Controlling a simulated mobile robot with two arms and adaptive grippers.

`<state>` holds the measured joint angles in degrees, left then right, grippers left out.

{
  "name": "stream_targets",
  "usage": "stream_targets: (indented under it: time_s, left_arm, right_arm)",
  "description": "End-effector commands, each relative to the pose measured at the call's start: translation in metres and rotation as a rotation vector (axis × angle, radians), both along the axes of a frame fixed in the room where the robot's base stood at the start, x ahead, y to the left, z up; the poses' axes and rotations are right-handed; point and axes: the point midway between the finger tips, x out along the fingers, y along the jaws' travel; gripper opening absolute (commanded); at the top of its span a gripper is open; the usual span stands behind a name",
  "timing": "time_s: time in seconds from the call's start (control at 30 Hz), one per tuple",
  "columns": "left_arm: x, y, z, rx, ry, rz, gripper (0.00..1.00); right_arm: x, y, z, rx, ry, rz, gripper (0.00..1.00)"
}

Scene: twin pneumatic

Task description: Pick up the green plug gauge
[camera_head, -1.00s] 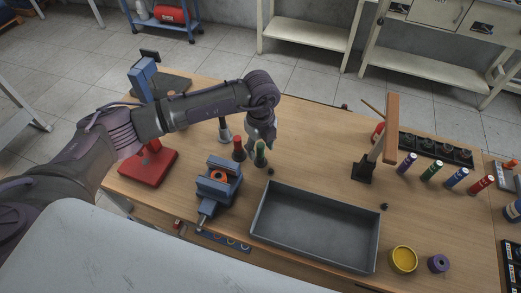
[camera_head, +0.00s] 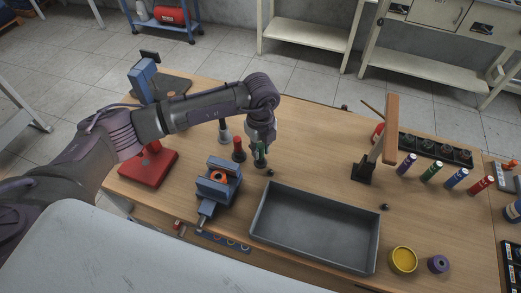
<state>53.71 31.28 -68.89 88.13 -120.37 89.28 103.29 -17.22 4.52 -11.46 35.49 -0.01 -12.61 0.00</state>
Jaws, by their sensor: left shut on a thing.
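The green plug gauge (camera_head: 260,157) stands upright on the wooden table, just right of a red one. My left gripper (camera_head: 260,147) comes down over it from above and is shut on it. The fingers cover part of its green handle. The gauge's lower end is still at table level as far as I can tell. My right gripper is not in view.
A red plug gauge (camera_head: 238,149) stands close on the left, with a blue vise (camera_head: 217,185) in front. An empty grey tray (camera_head: 318,227) lies to the front right. Several coloured cylinders, including a green one (camera_head: 431,171), stand at the right.

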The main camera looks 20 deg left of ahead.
Motion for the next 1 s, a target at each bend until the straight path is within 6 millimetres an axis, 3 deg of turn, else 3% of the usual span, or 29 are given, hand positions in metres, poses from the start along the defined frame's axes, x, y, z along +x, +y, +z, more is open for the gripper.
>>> stream_targets:
  time_s: [0.17,0.3,0.7,1.0]
  left_arm:
    - [0.001,0.0,0.014,-0.002,-0.005,-0.002,0.0]
    - [0.001,0.0,0.039,-0.001,-0.007,0.0,0.0]
    - [-0.04,-0.08,0.09,-0.003,-0.004,-0.005,0.0]
    - [-0.053,-0.103,0.108,-0.001,-0.002,-0.001,0.0]
  right_arm:
    - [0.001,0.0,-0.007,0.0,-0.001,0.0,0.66]
    - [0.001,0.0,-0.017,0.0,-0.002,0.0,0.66]
    - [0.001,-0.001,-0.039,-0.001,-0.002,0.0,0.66]
    - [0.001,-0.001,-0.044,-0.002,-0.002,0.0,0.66]
